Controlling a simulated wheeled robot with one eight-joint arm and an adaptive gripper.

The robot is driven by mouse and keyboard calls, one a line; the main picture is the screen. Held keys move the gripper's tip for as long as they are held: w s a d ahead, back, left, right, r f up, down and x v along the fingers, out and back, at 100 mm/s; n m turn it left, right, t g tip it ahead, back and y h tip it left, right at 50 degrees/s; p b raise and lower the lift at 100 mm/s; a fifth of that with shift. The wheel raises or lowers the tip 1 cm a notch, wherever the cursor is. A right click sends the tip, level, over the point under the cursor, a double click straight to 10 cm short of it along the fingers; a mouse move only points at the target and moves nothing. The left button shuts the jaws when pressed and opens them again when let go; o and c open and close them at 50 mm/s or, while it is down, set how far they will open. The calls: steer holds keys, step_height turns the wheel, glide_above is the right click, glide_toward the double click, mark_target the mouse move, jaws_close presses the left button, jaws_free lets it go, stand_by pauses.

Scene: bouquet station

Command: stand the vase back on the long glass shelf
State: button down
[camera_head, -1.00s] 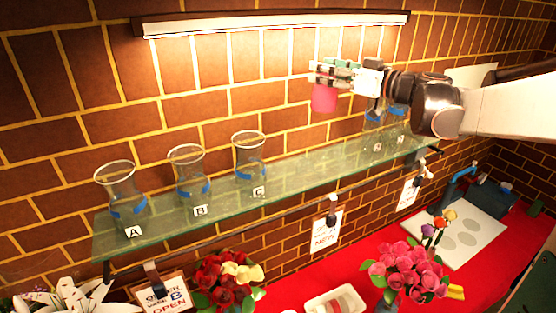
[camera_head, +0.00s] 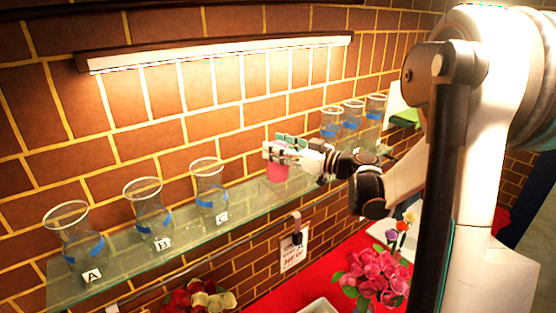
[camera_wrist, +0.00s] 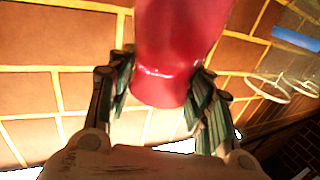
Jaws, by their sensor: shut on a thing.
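The pink-red vase (camera_head: 278,172) is in my gripper (camera_head: 284,152). In the wrist view the glossy vase (camera_wrist: 180,45) sits between the two green-padded fingers of my gripper (camera_wrist: 163,92), which are shut on it. The long glass shelf (camera_head: 190,231) runs along the brick wall. The vase is over or beside a bare stretch of it, right of the clear vase labelled C. I cannot tell whether its base touches the glass.
Clear vases with blue bands, A (camera_head: 78,240), B (camera_head: 150,215) and C (camera_head: 210,190), stand on the shelf's left part. Several more clear vases (camera_head: 352,118) stand beyond my gripper. Pink flowers (camera_head: 375,277) are below on the red table. A lamp (camera_head: 220,53) hangs above.

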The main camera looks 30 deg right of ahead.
steer(key=shift+s+f, duration=0.1)
steer(key=shift+f, duration=1.95)
steer(key=shift+f, duration=0.15)
steer(key=c, duration=0.8)
jaws_free()
steer(key=shift+r, duration=0.25)
steer(key=b+v, duration=0.2)
steer(key=v, duration=1)
